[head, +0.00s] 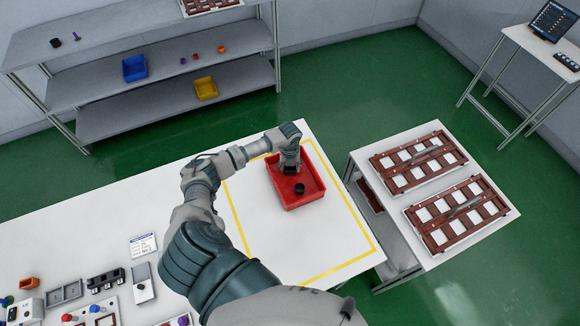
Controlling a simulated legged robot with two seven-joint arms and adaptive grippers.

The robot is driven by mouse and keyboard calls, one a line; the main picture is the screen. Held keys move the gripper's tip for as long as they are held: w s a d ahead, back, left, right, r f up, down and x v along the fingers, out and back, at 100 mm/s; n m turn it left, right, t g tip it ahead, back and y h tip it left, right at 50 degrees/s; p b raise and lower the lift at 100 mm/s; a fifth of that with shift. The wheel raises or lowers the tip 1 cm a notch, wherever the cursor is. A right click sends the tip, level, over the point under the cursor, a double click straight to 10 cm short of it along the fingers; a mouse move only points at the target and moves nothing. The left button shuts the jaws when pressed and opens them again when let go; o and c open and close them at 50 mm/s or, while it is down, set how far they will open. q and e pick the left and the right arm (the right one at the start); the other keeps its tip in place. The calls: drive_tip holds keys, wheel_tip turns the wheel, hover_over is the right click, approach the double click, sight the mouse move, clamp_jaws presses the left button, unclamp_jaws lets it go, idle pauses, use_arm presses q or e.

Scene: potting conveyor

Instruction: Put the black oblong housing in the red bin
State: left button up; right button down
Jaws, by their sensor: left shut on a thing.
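The red bin (312,201) stands on the white table inside a yellow outlined square. My left gripper (291,170) points down over the back left part of the bin and is shut on a dark thing, which appears to be the black oblong housing; the gripper hides most of it. I cannot tell whether it touches the bin floor. A small black round piece (300,188) lies in the bin just in front of the gripper. My right gripper is not in view.
A side table with two brown slotted trays (418,161) (457,212) stands to the right, across a gap. Shelves at the back hold a blue bin (135,68) and a yellow bin (205,88). Small parts and fixtures crowd the table's lower left. The yellow-marked area around the bin is clear.

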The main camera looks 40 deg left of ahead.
use_arm(q)
drive_tip(key=o, duration=0.9)
drive_tip(key=shift+c, duration=0.2)
wheel_tip(320, 180, up, 12)
drive_tip(key=b, duration=0.2)
